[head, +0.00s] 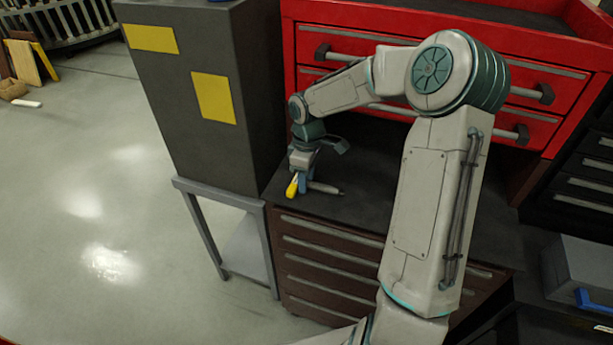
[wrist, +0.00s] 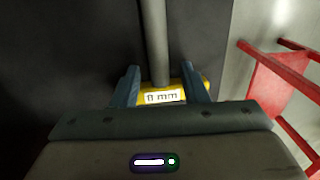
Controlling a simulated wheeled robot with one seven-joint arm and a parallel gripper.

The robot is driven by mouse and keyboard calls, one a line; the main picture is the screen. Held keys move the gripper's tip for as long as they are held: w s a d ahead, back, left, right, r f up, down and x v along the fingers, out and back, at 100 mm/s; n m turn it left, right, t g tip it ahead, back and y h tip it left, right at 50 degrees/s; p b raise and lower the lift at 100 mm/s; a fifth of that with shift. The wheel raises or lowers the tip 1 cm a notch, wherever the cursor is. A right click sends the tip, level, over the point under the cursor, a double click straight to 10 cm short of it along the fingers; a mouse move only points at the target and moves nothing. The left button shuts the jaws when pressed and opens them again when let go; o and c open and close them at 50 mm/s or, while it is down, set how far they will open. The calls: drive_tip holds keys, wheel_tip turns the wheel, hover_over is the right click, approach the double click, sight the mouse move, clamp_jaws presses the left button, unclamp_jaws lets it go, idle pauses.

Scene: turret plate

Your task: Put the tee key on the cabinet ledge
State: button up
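The tee key has a yellow handle (head: 292,187) and a grey shaft (head: 325,188) that points right in the head view. It is over the dark top of the brown drawer cabinet (head: 375,205), near its front left corner. I cannot tell whether it rests on it. In the wrist view, the handle (wrist: 165,97) lies crosswise with a white "mm" label, and the shaft (wrist: 154,40) runs away upward. My gripper (head: 305,182) is at the handle. Its two fingers (wrist: 160,82) stand apart on either side of the shaft, with gaps, and the handle reaches past the right finger.
A tall dark cabinet (head: 190,90) with yellow panels stands on a grey stand just left of my gripper. A red drawer chest (head: 480,60) rises behind. Open floor (head: 90,200) lies at left. The wrist view shows a red frame (wrist: 280,90) at right.

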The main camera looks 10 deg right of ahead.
wheel_tip(320, 180, up, 8)
drive_tip(key=shift+w+d+f, duration=0.1)
drive_tip(key=shift+w, duration=0.05)
drive_tip(key=s+r+m+t, duration=0.1)
drive_tip(key=s+r+m, duration=0.1)
drive_tip(key=s, duration=0.6)
drive_tip(key=s+r+m+t, duration=0.1)
drive_tip(key=s+r+m, duration=0.1)
drive_tip(key=s+m, duration=0.3)
drive_tip(key=s+r+m+t, duration=0.2)
drive_tip(key=s+r+m, duration=0.1)
drive_tip(key=s, duration=0.8)
drive_tip(key=shift+s+m, duration=0.25)
drive_tip(key=shift+m, duration=0.35)
drive_tip(key=shift+c, duration=0.4)
